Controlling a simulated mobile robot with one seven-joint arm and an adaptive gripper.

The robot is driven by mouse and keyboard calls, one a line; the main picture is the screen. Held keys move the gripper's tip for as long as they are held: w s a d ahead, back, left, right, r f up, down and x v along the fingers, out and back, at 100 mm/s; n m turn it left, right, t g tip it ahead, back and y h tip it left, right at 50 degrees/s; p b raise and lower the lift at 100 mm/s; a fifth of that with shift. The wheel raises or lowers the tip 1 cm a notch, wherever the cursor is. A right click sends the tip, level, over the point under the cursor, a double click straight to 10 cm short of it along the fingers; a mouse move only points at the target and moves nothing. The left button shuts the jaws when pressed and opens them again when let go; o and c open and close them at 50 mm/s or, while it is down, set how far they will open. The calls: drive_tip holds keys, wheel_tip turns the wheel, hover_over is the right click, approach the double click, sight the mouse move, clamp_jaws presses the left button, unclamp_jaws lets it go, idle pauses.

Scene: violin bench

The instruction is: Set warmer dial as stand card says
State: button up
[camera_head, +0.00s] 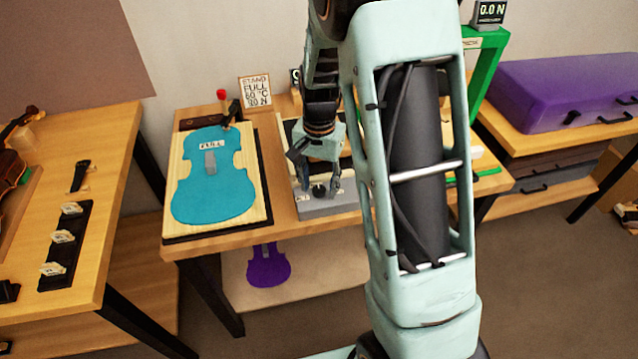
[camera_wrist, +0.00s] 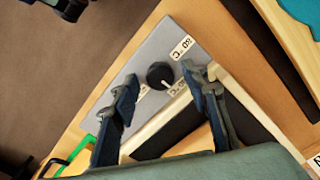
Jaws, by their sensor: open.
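The warmer dial is a round black knob (camera_wrist: 160,75) on a grey panel (camera_wrist: 181,26) in the wrist view, with white labels beside it, one reading 80 °C. The dial lies between and just beyond the fingertips of my open gripper (camera_wrist: 160,85); I see no clear contact. In the head view my gripper (camera_head: 318,180) hangs over the grey panel (camera_head: 330,207), and the dark knob (camera_head: 319,191) shows between its fingers. The stand card (camera_head: 255,92) at the bench's back reads STAND, FULL, apparently 60 °C and a force in N, blurred.
A teal violin-shaped piece (camera_head: 214,184) labelled FULL lies on a board left of the panel. A green frame (camera_head: 487,65) and a 0.0 N display (camera_head: 490,12) stand behind my arm. A purple case (camera_head: 560,90) is at right. My arm hides part of the bench.

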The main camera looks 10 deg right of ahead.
sight(319, 189)
wheel_tip(319, 189, up, 12)
idle(0.4)
idle(0.3)
